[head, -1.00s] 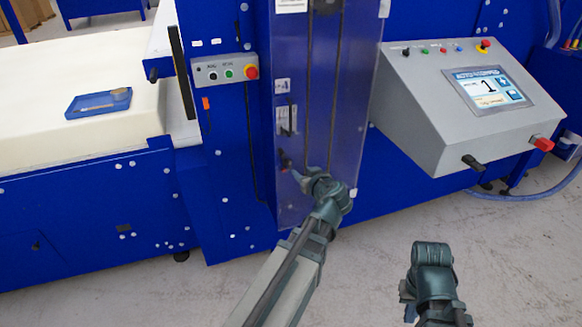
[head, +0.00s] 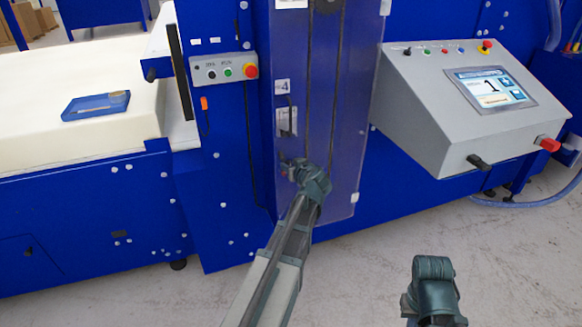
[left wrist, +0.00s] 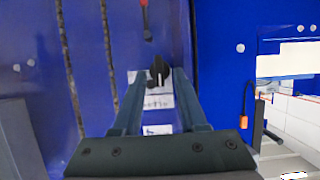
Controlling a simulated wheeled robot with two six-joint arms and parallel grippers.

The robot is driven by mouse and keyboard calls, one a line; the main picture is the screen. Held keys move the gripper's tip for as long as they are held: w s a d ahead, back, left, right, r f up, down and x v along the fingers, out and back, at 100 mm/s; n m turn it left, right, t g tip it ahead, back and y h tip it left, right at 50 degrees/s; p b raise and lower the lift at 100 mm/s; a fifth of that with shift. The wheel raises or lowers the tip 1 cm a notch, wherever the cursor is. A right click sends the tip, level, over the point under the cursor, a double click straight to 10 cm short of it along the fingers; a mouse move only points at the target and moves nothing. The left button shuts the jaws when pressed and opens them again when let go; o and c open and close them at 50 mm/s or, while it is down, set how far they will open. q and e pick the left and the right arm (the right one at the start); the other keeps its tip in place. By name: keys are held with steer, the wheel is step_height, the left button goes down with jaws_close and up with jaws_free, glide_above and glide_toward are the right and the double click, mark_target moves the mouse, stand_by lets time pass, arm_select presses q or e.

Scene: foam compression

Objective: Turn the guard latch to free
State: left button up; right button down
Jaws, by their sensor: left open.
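The guard latch looks like a small black handle (left wrist: 158,70) beside white labels (left wrist: 155,102) in the left wrist view. In the head view the latch area is a pale plate with a dark handle (head: 287,121) on the clear guard (head: 335,150). My left gripper (left wrist: 160,76) is open, its two fingers on either side of the black handle; contact cannot be told. In the head view my left gripper (head: 291,168) is just below the plate, its fingers mostly hidden by the wrist. My right arm (head: 432,285) shows at the bottom; its jaws do not show.
A grey control console (head: 470,110) stands to the right. A small button box (head: 224,70) is at the left. The front floor is clear.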

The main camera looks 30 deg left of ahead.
arm_select(q)
jaws_close()
stand_by(0.3)
steer(key=m+g+y+b, duration=0.1)
steer(key=m+y+b, duration=0.1)
steer(key=m+b, duration=0.1)
steer(key=f+m+g+y+b, duration=0.1)
steer(key=m+y+b, duration=0.1)
steer(key=m, duration=0.4)
steer(key=w+d+m+g+y+b, duration=0.1)
steer(key=m+y+b, duration=0.1)
steer(key=m+b, duration=0.2)
steer(key=shift+f+y+b, duration=0.3)
steer(key=shift+f+b, duration=0.05)
steer(key=shift+b, duration=0.15)
steer(key=shift+m, duration=0.4)
stand_by(0.4)
